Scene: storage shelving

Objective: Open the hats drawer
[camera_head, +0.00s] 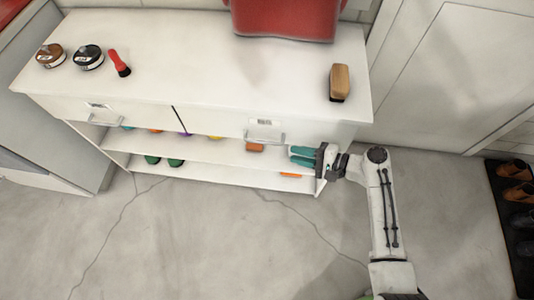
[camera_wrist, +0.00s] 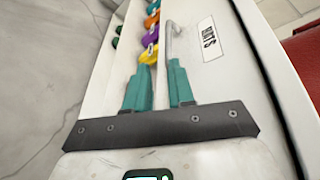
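The white cabinet has two front drawers. The right drawer carries a label (camera_wrist: 209,38) that shows tilted in the wrist view and seems to read HATS. Its pale bar handle (camera_head: 265,138) also shows in the wrist view (camera_wrist: 171,42). The drawer looks shut. My gripper (camera_head: 291,155) has teal fingers and is just right of and slightly below the handle in the head view. In the wrist view my gripper (camera_wrist: 156,70) is open, with the bar in line with the gap between its fingers. I cannot tell whether they touch the bar.
The left drawer (camera_head: 97,110) has its own label and handle. Open shelves below hold several coloured items and green shoes (camera_head: 175,162). On top are two round tins (camera_head: 89,58), a red-handled brush (camera_head: 119,63), a tan brush (camera_head: 340,81) and a red bag (camera_head: 287,15). The front floor is clear.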

